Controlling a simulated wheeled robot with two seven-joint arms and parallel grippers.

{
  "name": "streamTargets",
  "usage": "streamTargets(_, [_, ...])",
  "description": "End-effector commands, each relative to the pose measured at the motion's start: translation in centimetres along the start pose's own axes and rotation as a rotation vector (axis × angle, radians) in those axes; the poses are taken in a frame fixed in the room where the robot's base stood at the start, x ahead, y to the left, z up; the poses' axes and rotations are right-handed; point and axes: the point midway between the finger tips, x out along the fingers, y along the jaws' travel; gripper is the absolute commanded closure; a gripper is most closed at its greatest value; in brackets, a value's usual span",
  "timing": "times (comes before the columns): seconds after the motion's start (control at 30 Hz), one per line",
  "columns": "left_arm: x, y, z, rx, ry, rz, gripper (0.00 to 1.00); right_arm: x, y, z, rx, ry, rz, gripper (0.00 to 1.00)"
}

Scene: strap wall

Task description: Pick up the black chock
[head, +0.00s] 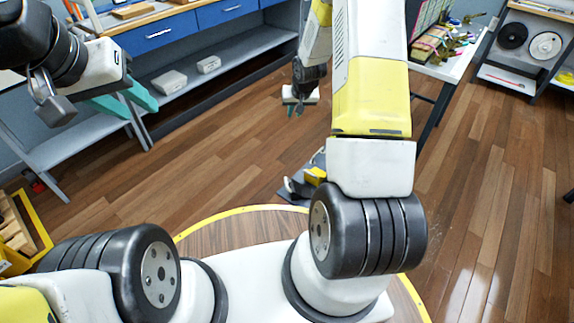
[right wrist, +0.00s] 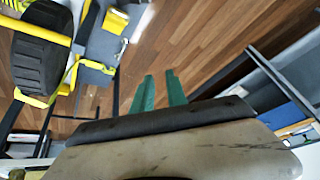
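I cannot make out a black chock for certain. In the head view a grey plate (head: 287,194) lies on the floor behind my right arm, with a yellow piece (head: 315,176) and small dark parts on it; my arm hides some of it. In the right wrist view a large black ribbed wheel-like thing (right wrist: 38,65) stands at the left among yellow bars. My right gripper (head: 295,108) hangs over the floor; in the right wrist view its green fingers (right wrist: 161,92) are apart with only floor between them. My left gripper (head: 124,101) is open and empty at the left, before the bench.
A blue-drawered bench (head: 158,36) with a grey lower shelf (head: 218,62) runs along the back. A white table (head: 455,58) with straps stands at the right, a rack (head: 535,50) beyond it. A yellow-edged crate (head: 22,240) is at the left. The middle wooden floor is clear.

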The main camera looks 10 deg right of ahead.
Motion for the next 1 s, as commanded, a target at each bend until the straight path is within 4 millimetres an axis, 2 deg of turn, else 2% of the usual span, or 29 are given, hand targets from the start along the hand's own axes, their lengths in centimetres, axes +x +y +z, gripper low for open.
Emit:
streamTargets(0.03, [0.0, 0.0, 0.0, 0.000, 0.000, 0.000, 0.64, 3.8, 0.5, 1.7, 0.006, -0.019, -0.005, 0.82])
streamTargets(0.2, [0.0, 0.0, 0.0, 0.000, 0.000, 0.000, 0.64, 14.0, 1.2, 7.2, 0.021, -0.045, -0.041, 0.82])
streamTargets(0.3, [0.0, 0.0, 0.0, 0.000, 0.000, 0.000, 0.64, 18.5, 1.2, 10.9, 0.030, -0.057, -0.068, 0.82])
streamTargets(0.4, [0.0, 0.0, 0.0, 0.000, 0.000, 0.000, 0.64, 21.7, 1.1, 14.0, 0.039, -0.066, -0.091, 0.82])
streamTargets(0.5, [0.0, 0.0, 0.0, 0.000, 0.000, 0.000, 0.64, 23.6, 0.9, 16.1, 0.046, -0.072, -0.108, 0.82])
streamTargets(0.6, [0.0, 0.0, 0.0, 0.000, 0.000, 0.000, 0.64, 24.7, 0.8, 17.2, 0.049, -0.075, -0.117, 0.82])
streamTargets(1.0, [0.0, 0.0, 0.0, 0.000, 0.000, 0.000, 0.64, 29.4, 0.0, 18.1, 0.047, -0.077, -0.120, 0.82])
